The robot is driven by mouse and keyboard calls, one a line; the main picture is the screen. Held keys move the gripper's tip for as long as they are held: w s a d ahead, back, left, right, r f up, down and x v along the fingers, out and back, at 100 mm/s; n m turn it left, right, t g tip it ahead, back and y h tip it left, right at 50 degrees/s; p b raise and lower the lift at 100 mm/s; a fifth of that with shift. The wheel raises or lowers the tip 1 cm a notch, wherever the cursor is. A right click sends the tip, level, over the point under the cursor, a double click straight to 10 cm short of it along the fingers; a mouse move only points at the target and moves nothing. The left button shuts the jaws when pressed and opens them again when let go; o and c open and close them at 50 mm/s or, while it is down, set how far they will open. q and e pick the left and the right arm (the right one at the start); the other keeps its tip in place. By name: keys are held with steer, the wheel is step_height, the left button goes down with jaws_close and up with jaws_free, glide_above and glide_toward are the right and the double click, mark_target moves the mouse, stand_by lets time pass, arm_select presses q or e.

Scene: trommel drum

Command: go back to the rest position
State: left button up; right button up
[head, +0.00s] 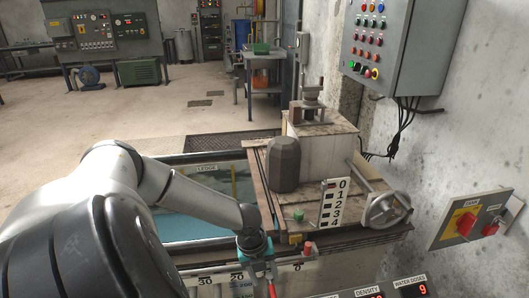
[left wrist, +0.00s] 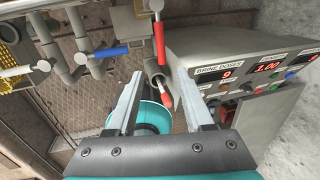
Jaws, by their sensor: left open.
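My left arm comes in from the left in the head view and reaches over to the front edge of the machine. My left gripper (head: 257,254) is at that edge, partly hidden by its own wrist. In the left wrist view my left gripper (left wrist: 158,78) shows two parallel metal fingers, spread apart with nothing held between them. A red-handled valve (left wrist: 160,40) shows beyond the fingertips, and a teal bucket (left wrist: 152,117) shows below and between the fingers. I cannot tell whether a finger touches either. My right gripper is in neither view.
A handwheel (head: 388,209), a dark drum-like block (head: 285,164) and a numbered scale (head: 334,203) stand on the machine top. A tank labelled LEDGE (head: 190,228) lies behind my arm. A blue-handled valve (left wrist: 110,52) and a display panel (left wrist: 245,72) flank the fingers.

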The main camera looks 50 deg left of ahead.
arm_select(q)
steer(key=shift+d, duration=0.1)
stand_by(0.4)
steer(key=s+d+f+n+h, duration=0.1)
steer(key=s+d+f+h, duration=0.15)
steer(key=d, duration=1.05)
steer(key=s+d+r+n+t, duration=0.1)
steer(key=d+r+n, duration=0.2)
steer(key=d+n, duration=0.35)
steer(key=s+d+r+n+t, duration=0.1)
steer(key=d+r+n, duration=0.2)
steer(key=d+n, duration=0.35)
steer(key=s+a+r+n+y, duration=0.2)
steer(key=s+a+n+y, duration=0.15)
steer(key=n, duration=0.45)
step_height(320, 180, down, 20)
steer(key=a+g, duration=0.1)
steer(key=a, duration=0.1)
steer(key=s+a+f, duration=0.2)
steer(key=s+f, duration=0.4)
steer(key=f, duration=0.1)
steer(key=s+a+f+m+g, duration=0.1)
steer(key=s+a+f, duration=0.1)
steer(key=s+f, duration=0.4)
step_height(320, 180, down, 2)
steer(key=shift+s+a+f, duration=0.15)
steer(key=shift+s+a, duration=0.15)
steer(key=shift+s, duration=0.1)
